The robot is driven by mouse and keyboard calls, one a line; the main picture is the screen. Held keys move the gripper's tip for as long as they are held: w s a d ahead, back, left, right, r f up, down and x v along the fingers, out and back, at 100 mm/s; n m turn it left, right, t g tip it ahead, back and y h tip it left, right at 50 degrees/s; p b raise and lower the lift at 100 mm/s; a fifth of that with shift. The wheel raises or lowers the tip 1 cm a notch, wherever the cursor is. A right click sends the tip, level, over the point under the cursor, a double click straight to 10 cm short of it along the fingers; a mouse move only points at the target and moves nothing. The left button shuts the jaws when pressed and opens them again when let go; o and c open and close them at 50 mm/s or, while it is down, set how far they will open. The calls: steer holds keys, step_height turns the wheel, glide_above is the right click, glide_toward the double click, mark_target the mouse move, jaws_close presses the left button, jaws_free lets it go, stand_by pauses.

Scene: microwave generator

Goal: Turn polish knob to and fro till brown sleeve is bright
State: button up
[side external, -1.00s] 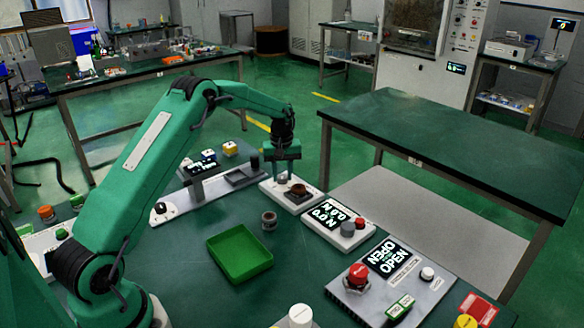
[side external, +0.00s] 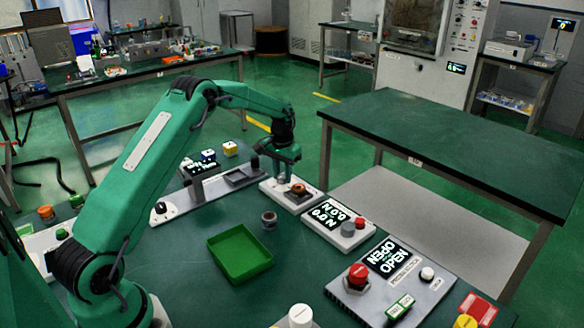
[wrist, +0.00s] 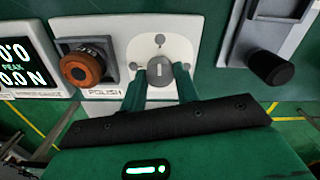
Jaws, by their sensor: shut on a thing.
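The grey polish knob (wrist: 157,73) with a white pointer line stands on a white panel. My gripper (wrist: 162,78) is shut on it, one finger on each side; the pointer is nearly upright in the wrist view. In the side view my gripper (side external: 281,176) hides most of the knob. The sleeve (wrist: 83,66) sits to the left of the knob in a dark square holder, above and left of the POLISH label. It looks copper-orange with a dark centre, and it also shows in the side view (side external: 299,188).
A display box (side external: 330,213) with red and grey buttons stands close to the polish panel. A black knob (wrist: 270,67) stands to the right in the wrist view. A green tray (side external: 240,254) and a small grey cylinder (side external: 269,219) lie nearer the camera.

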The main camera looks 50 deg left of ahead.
mark_target(283, 176)
steer(key=shift+r, duration=0.15)
stand_by(0.3)
steer(key=o, duration=1)
steer(key=shift+c, duration=0.2)
steer(key=shift+r, duration=3.85)
